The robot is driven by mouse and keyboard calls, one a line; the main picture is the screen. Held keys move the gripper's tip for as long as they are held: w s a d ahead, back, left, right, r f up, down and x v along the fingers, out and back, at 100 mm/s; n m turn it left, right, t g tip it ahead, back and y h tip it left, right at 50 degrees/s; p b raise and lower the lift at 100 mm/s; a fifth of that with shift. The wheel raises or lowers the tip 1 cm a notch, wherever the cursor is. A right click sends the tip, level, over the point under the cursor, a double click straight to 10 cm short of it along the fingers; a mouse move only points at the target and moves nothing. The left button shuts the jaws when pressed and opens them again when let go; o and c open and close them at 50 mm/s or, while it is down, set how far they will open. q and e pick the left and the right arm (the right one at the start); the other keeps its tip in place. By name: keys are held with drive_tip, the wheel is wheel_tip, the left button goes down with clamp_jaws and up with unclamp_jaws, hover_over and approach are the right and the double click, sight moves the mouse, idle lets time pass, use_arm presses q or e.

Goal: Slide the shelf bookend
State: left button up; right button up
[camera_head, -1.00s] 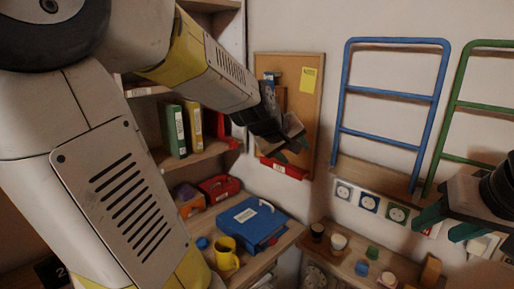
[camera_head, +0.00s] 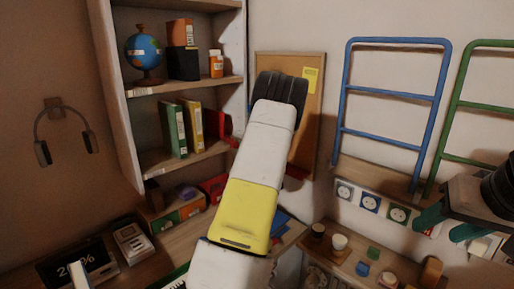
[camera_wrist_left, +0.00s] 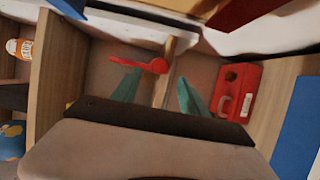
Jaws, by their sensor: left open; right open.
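The red bookend (camera_head: 212,123) stands on the middle shelf, just right of the upright green book (camera_head: 174,130) and yellow book (camera_head: 192,126). In the left wrist view, a thin red piece that looks like the bookend (camera_wrist_left: 150,66) shows just beyond my left fingertips, nearer the left-hand finger. My left gripper (camera_wrist_left: 156,88) is open with nothing held between its teal fingers. Contact with the bookend cannot be told. In the head view my left arm hides its fingers. My right gripper (camera_head: 447,224) is open and empty at the right edge.
The shelf unit (camera_head: 240,50) also holds a globe (camera_head: 144,52) and an orange bottle (camera_head: 216,64) above. A corkboard (camera_head: 312,110) and blue rack (camera_head: 392,95) are on the wall. Small cups stand at lower right.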

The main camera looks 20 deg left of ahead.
use_arm(q)
drive_tip(key=x, duration=0.7)
drive_tip(key=shift+w+a, duration=0.25)
clamp_jaws()
idle(1.1)
